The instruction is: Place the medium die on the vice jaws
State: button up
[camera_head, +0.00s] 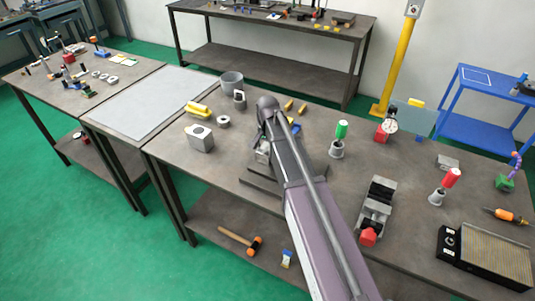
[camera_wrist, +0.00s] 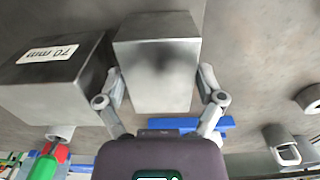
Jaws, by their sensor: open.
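In the wrist view a plain grey metal block (camera_wrist: 156,65) stands between the two fingers of my gripper (camera_wrist: 161,78). The fingers are open, one on each side of the block; I cannot tell whether they touch it. A second grey block (camera_wrist: 45,82), labelled 70 mm, stands to its left. I cannot tell from the frames which block is the medium die. In the head view my arm mostly hides the blocks; part of one metal block (camera_head: 262,153) shows beside it. A grey vice with a red end (camera_head: 375,208) sits on the bench to the right of my arm.
A grey block with a hole (camera_head: 200,138), a ring (camera_head: 223,121) and a yellow piece (camera_head: 198,109) lie left of my arm. A green-topped tool (camera_head: 339,139) stands between arm and vice. Dark stepped plates (camera_head: 262,190) lie near the bench's front edge.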

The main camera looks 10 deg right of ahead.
aim_at(267, 147)
dwell(0.3)
jog(key=c, duration=1)
jog(key=shift+r, duration=0.1)
notch_tip(267, 147, up, 10)
jog(key=p, duration=1)
dwell(0.3)
